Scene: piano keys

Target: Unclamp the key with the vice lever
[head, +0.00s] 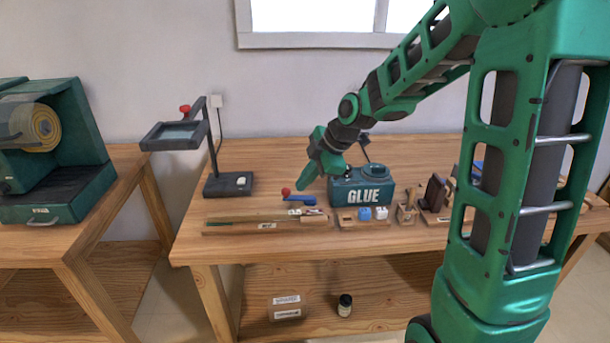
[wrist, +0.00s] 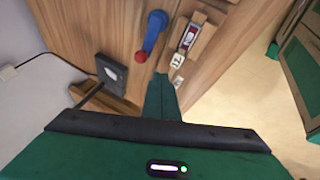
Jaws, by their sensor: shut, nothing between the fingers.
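The vice lever (head: 299,200) is a blue arm with a red ball knob (head: 286,191) at its left end, near the middle of the workbench. In the wrist view the blue lever (wrist: 152,33) and red knob (wrist: 140,57) lie just beyond the fingertips. A long narrow wooden piece (head: 265,216), which looks like the key, lies beside the lever; its clamping cannot be made out. In the wrist view a wooden piece with a dark red inset (wrist: 188,38) sits right of the lever. My gripper (head: 305,181) is shut, empty, and above the knob, apart from it.
A teal glue box (head: 362,188) stands right of the lever. Bare bench (head: 260,165) lies behind the lever.

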